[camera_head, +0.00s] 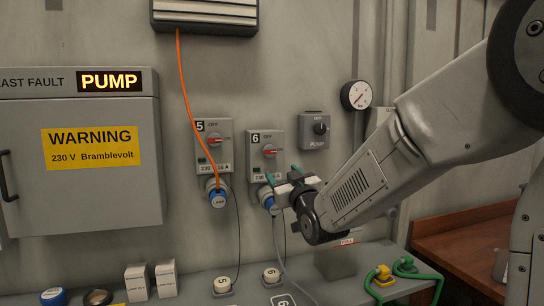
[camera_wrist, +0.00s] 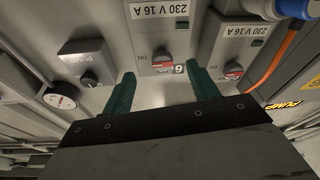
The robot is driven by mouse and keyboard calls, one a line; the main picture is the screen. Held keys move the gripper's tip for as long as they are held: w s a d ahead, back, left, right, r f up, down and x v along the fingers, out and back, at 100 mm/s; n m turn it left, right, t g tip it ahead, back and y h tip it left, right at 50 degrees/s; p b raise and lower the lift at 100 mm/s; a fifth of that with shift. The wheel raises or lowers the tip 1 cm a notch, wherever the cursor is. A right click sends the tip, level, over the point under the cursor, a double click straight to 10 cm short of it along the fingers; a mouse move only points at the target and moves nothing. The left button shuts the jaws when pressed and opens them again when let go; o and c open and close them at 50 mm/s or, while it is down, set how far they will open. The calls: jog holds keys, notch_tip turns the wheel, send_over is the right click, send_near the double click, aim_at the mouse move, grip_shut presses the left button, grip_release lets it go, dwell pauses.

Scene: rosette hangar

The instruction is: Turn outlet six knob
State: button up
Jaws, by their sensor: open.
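Outlet six (camera_head: 256,141) is a grey wall box marked 6. Its knob (camera_head: 269,152) has a red handle that lies about level, with OFF printed above and ON to the right. A blue plug (camera_head: 268,199) sits below the box. My gripper (camera_head: 284,173) is open and empty, its teal fingers just below and in front of the box. In the wrist view, which is upside down, the outlet six knob (camera_wrist: 162,57) shows beyond the gap between the fingertips (camera_wrist: 159,70). The fingers appear apart from the knob.
Outlet five (camera_head: 205,132), with a red knob and an orange cable (camera_head: 186,90), is to the left. The PUMP switch (camera_head: 314,130) and a gauge (camera_head: 356,96) are to the right. Below, a ledge (camera_head: 200,291) carries small boxes (camera_head: 151,279) and tape rolls.

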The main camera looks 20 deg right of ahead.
aim_at(270, 152)
jog(key=shift+t+y, duration=0.3)
jog(key=shift+t, duration=0.6)
jog(key=x, duration=0.8)
jog(key=shift+w+a+r, duration=0.1)
jog(key=shift+w+r, duration=0.1)
jog(key=shift+r, duration=0.3)
jog(key=c, duration=1)
